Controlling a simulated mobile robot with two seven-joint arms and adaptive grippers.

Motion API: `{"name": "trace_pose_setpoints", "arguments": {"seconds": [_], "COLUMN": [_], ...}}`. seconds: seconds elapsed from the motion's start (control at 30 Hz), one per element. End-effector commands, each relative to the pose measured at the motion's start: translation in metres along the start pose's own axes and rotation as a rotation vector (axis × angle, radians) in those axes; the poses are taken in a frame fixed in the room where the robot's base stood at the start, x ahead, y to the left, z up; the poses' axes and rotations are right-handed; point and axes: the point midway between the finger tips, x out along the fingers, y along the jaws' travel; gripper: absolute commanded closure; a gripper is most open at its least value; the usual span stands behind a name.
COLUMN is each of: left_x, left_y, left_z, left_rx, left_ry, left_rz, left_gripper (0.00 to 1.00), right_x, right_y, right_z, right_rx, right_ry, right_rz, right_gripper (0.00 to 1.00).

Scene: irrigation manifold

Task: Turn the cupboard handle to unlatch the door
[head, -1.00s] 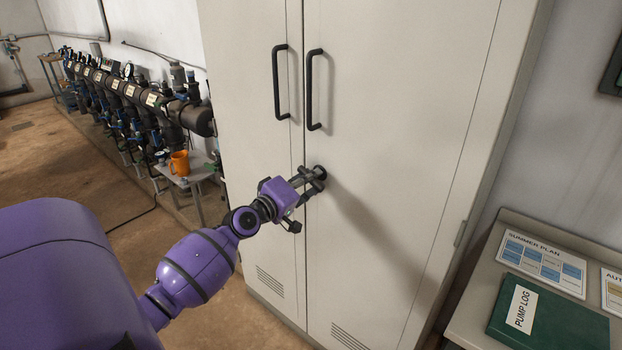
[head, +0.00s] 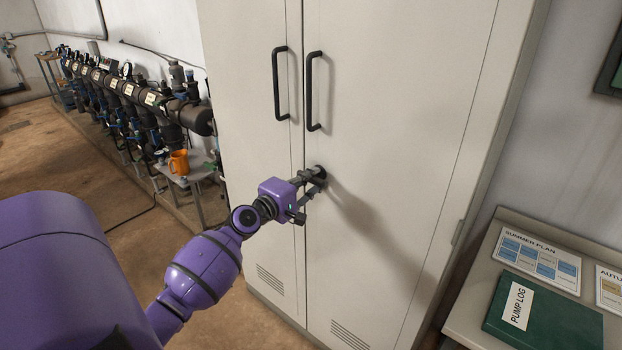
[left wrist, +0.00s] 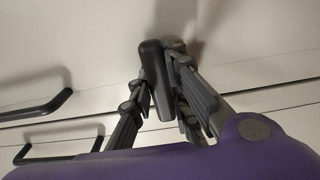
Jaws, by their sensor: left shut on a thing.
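The cupboard (head: 400,110) is tall and pale, with two doors that look closed along their middle seam. The small dark turning handle (head: 321,170) sits on the right door beside the seam, below the pulls. My left gripper (head: 314,179) is shut on this handle and hides part of it in the head view. In the left wrist view the handle (left wrist: 154,78) is a dark rounded bar between the gripper's grey fingers (left wrist: 160,105). My right gripper is in neither view.
Two black bar pulls (head: 280,84) (head: 315,90) stand out above my gripper. A desk (head: 470,300) with a green pump log (head: 545,318) is at the right. A small table with an orange mug (head: 179,162) and the pipe manifold (head: 130,92) are at the left.

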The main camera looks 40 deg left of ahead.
Motion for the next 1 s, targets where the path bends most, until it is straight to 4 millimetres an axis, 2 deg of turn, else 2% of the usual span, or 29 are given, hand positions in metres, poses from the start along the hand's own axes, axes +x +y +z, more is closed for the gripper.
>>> {"name": "trace_pose_setpoints", "arguments": {"seconds": [0.27,0.3,0.43,0.77,0.87,1.0], "left_x": [0.0,0.0,0.0,-0.002,-0.011,-0.036], "left_y": [0.001,0.001,0.001,0.0,-0.001,-0.001], "left_z": [0.0,0.0,0.0,0.0,0.0,0.0], "left_rx": [-0.007,-0.007,-0.005,-0.003,-0.003,-0.001], "left_ry": [0.001,0.001,0.0,0.0,0.0,0.0], "left_rz": [0.002,0.002,0.001,0.0,0.0,-0.002], "left_gripper": [1.0,0.8,0.64,0.64,0.64,0.64], "right_x": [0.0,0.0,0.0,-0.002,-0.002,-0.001], "right_y": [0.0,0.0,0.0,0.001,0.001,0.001], "right_z": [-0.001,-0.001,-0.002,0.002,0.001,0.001], "right_rx": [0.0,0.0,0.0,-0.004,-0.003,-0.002], "right_ry": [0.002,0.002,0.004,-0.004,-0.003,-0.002], "right_rz": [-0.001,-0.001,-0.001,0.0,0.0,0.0], "right_gripper": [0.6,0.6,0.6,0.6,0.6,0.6]}}
